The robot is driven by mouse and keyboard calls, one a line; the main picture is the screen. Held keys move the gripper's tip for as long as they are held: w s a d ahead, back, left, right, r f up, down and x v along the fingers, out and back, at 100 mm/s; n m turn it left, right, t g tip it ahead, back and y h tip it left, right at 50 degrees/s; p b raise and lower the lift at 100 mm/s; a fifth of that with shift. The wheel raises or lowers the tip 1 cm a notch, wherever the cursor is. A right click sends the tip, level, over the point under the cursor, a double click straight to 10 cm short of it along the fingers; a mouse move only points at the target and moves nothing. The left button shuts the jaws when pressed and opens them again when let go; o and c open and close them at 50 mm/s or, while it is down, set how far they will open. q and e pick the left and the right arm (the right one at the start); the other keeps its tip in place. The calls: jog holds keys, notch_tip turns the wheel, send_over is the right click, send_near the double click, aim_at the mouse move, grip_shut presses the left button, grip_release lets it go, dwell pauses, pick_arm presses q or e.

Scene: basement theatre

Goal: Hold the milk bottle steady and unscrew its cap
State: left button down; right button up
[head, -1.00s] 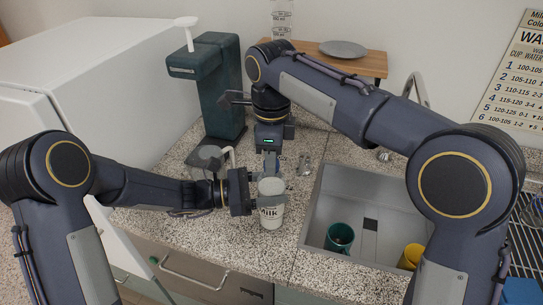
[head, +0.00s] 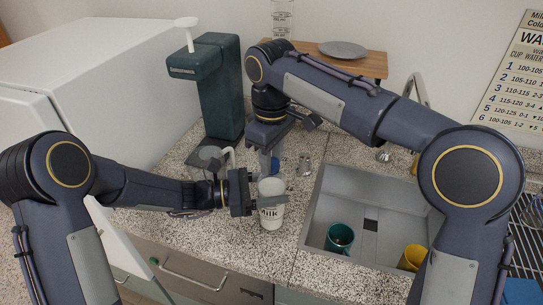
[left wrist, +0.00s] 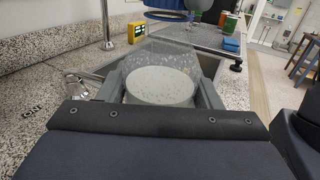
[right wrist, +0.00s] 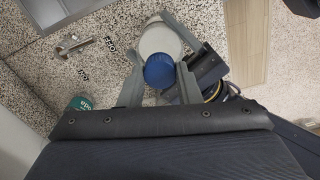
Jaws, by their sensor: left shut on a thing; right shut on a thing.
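The white milk bottle (head: 271,214) stands upright at the counter's front, left of the sink. My left gripper (head: 268,199) is shut around its upper part from the left. In the left wrist view the bottle (left wrist: 160,86) is a pale round shape between the fingers. My right gripper (head: 268,154) points down behind and above the bottle, shut on the blue cap (head: 275,166). In the right wrist view the cap (right wrist: 159,71) sits between the fingers, overlapping the white bottle (right wrist: 160,40). In the head view the cap is apart from the bottle's pale top.
The sink (head: 312,215) lies right of the bottle, with a green mug (head: 339,238) and a yellow mug (head: 411,257) inside. A dark green coffee machine (head: 216,95) and a clear jug (head: 207,157) stand behind and left. A wooden shelf (head: 370,65) holds a grey plate.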

jog(key=n, duration=1)
jog(key=shift+n, duration=0.4)
jog(key=n, duration=1)
jog(key=shift+r, duration=0.25)
jog(key=shift+r, duration=0.9)
